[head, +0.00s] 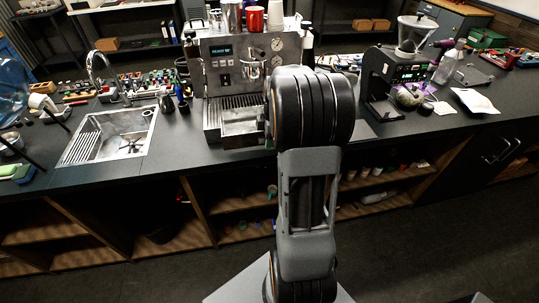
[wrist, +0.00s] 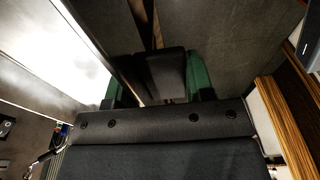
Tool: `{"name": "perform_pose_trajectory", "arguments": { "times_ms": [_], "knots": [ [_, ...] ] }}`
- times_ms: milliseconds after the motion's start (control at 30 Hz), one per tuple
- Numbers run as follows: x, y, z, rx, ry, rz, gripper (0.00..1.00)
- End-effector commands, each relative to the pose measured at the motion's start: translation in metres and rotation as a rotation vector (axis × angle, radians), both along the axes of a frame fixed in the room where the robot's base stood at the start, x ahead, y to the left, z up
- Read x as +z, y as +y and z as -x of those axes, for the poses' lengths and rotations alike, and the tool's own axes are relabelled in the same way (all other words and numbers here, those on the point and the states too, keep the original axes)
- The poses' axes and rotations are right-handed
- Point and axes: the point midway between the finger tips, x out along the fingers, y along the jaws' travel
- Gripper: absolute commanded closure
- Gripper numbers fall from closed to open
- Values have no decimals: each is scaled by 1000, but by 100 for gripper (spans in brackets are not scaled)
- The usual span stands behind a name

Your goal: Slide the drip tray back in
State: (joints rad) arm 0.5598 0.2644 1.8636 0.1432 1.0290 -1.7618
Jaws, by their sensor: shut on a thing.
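The espresso machine (head: 228,72) stands on the counter, with its slatted grate (head: 232,102) low at the front. The metal drip tray (head: 240,127) sticks out from the machine's base towards the counter's front edge. My gripper (wrist: 156,76) shows in the wrist view, its green-sided fingers on either side of a dark block that looks like the tray's handle (wrist: 166,73). It is shut on it. A bright metal surface (wrist: 62,55), probably the tray, fills the upper left there. In the head view my arm hides the fingers and the tray's right end.
A sink (head: 112,134) with a tap lies to the left in the dark counter (head: 180,150). A coffee grinder (head: 392,80) and a white cloth-like item (head: 474,101) stand to the right. Cups, one red (head: 255,18), sit on top of the machine. Open shelves are below the counter.

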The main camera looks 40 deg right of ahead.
Motion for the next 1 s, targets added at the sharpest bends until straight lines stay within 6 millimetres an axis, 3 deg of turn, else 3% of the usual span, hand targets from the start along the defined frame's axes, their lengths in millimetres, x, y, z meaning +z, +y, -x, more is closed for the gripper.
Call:
{"name": "perform_pose_trajectory", "arguments": {
  "times_ms": [33,300,1000],
  "knots": [
    [-15,-1,0,-1,-2,1,94],
    [-48,-2,1,-4,-2,1,94],
    [-75,-2,1,-5,0,0,94]
  ]
}}
